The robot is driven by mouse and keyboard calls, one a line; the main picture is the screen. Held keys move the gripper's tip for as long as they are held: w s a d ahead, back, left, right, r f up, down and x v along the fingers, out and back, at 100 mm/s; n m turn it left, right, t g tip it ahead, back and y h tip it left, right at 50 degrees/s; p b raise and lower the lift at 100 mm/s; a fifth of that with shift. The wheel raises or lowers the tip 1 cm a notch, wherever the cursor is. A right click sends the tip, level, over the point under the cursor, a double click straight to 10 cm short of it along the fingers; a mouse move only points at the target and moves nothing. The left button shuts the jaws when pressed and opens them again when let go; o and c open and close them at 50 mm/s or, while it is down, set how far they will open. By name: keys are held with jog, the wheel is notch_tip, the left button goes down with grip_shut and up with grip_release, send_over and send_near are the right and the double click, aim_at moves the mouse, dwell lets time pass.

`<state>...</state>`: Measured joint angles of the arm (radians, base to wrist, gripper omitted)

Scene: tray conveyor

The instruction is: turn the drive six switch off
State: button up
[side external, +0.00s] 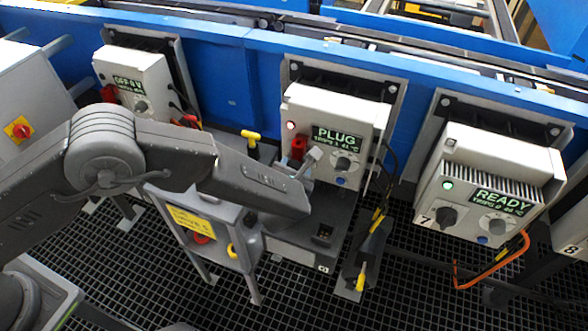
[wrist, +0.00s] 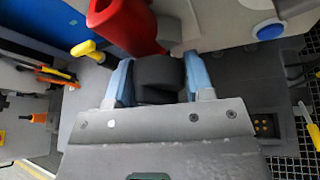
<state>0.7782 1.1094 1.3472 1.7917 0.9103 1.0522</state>
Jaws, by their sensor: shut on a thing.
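In the wrist view, my gripper's two light-blue fingers (wrist: 160,78) are shut on a dark rounded knob, the switch (wrist: 158,72). My gripper hides the switch in the side view. A red part (side external: 299,148) sits just beside it and also shows in the wrist view (wrist: 128,27).
Unit 7 (side external: 490,165) at right shows "READY" with a green lamp. Yellow-handled parts (side external: 251,135) and a stand with a yellow label (side external: 195,218) are close to my arm. Cables hang right of the middle unit.

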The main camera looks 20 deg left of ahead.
jog(key=shift+c, duration=1.3)
jog(key=shift+n+h, duration=1.2)
jog(key=shift+n, duration=0.3)
jog(key=o, duration=0.9)
jog(key=v, duration=1.4)
jog(key=shift+w+r, duration=0.2)
jog(key=shift+r, duration=0.1)
